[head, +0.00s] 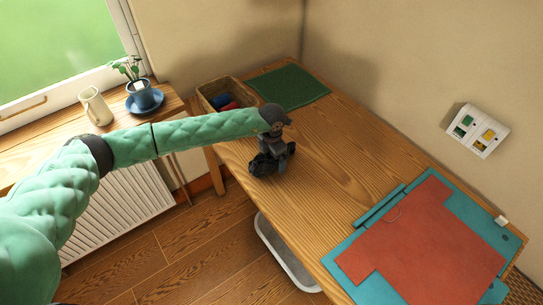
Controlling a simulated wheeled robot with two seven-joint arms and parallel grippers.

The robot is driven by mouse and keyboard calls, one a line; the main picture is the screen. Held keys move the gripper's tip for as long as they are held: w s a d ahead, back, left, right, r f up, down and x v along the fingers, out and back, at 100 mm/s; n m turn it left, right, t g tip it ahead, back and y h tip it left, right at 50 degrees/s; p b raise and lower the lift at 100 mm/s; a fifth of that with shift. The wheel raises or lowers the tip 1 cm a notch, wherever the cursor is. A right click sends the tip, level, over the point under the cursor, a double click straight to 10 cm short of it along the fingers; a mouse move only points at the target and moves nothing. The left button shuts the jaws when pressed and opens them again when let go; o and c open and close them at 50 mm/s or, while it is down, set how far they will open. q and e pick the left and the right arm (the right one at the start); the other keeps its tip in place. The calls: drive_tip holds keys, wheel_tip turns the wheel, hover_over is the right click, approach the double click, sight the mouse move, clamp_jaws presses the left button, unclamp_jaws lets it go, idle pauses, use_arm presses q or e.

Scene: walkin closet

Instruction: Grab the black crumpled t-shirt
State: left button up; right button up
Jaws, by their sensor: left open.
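The black crumpled t-shirt (262,165) is a small dark bundle near the left edge of the wooden table. My left arm reaches in from the left, and my left gripper (277,156) is right over the t-shirt, pointing down. The gripper is open, with its fingers at the cloth; I cannot tell whether they touch it. The gripper hides part of the t-shirt. My right gripper is not in view.
A wicker basket (208,90) with blue and red items and a green mat (289,87) lie behind. Red and teal sheets (425,240) cover the table's front right. The wooden middle of the table (350,150) is clear. A radiator (120,212) stands left.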

use_arm(q)
drive_tip(key=shift+f, duration=0.1)
drive_tip(key=c, duration=1.1)
